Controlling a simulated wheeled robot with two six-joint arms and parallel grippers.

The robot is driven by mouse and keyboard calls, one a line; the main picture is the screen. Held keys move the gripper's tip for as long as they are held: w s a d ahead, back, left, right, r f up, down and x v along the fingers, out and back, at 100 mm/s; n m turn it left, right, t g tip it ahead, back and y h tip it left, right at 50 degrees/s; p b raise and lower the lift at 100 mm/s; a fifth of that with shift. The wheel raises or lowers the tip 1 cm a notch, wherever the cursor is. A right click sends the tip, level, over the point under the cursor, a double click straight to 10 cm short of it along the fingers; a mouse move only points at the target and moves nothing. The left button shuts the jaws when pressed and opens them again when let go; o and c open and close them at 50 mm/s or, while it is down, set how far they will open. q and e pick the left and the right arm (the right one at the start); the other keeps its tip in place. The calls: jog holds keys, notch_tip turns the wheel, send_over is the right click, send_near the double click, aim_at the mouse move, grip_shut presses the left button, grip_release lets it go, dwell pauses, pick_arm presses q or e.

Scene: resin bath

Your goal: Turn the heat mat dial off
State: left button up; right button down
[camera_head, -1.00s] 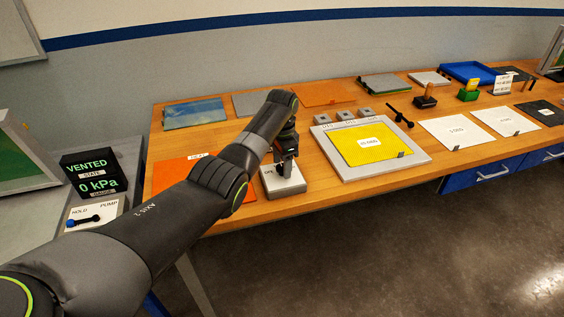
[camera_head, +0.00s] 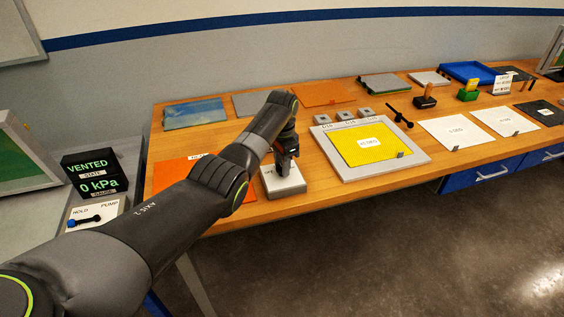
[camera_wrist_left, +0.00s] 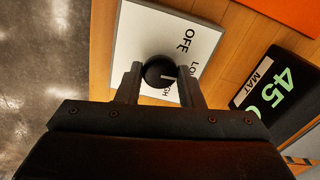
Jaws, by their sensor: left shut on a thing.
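The heat mat dial is a black round knob (camera_wrist_left: 153,68) with a white pointer mark, on a white panel labelled OFF, LOW and HIGH (camera_wrist_left: 130,32). In the left wrist view the pointer mark faces the LOW and HIGH side, away from OFF. My left gripper (camera_wrist_left: 160,80) is shut on the knob, one finger on each side. In the head view the left gripper (camera_head: 284,168) is over the light control box (camera_head: 290,185), and the knob is hidden. The orange heat mat (camera_head: 172,172) lies left of the box, partly behind my arm. My right gripper is out of view.
A dark MAT readout showing 45 (camera_wrist_left: 275,95) stands near the dial. A grey-framed yellow sheet (camera_head: 365,145) lies to the right of the box. A vacuum gauge reading VENTED (camera_head: 90,165) is at left. The table's front edge is close to the box.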

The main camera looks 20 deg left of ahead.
pick_arm(q)
jog(key=shift+r+n+p, duration=0.2)
jog(key=shift+n+p, duration=0.5)
jog(key=shift+n, duration=0.4)
jog(key=n+p, duration=0.1)
jog(key=n, duration=0.1)
jog(key=shift+n, duration=0.4)
jog(key=n+p, duration=0.1)
jog(key=n, duration=0.2)
jog(key=shift+f, duration=0.1)
jog(key=shift+n+p, duration=0.3)
jog(key=shift+n, duration=1.1)
jog(key=shift+w+n, duration=0.1)
jog(key=shift+n, duration=0.2)
jog(key=o, duration=1)
